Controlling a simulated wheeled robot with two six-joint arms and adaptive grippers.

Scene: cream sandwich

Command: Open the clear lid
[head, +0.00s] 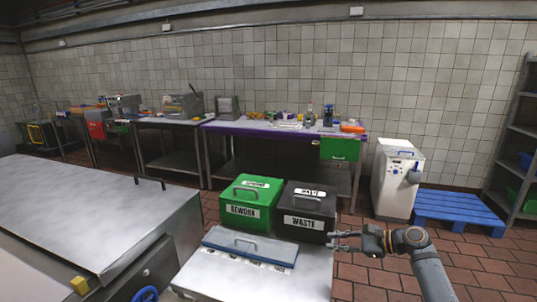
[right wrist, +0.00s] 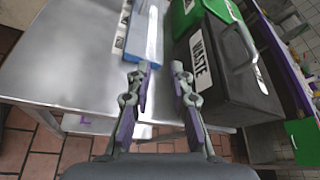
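A flat blue tray (head: 213,234) with a clear, greyish lid (head: 262,244) lies on the small steel table in the head view. A handle bar stands up from the lid, which looks closed. Part of the tray also shows at the top of the right wrist view (right wrist: 148,35). My right gripper (head: 331,241) is open and empty, at the table's right edge beside the black bin and apart from the lid. In the right wrist view its two fingers (right wrist: 160,70) are spread with nothing between them. My left gripper is not in view.
A green REWORK bin (head: 248,212) and a black WASTE bin (head: 305,229) stand side by side behind the tray. A large steel surface (head: 90,210) is at left. A white machine (head: 396,180) and blue pallet (head: 458,209) stand right. The small table's front is clear.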

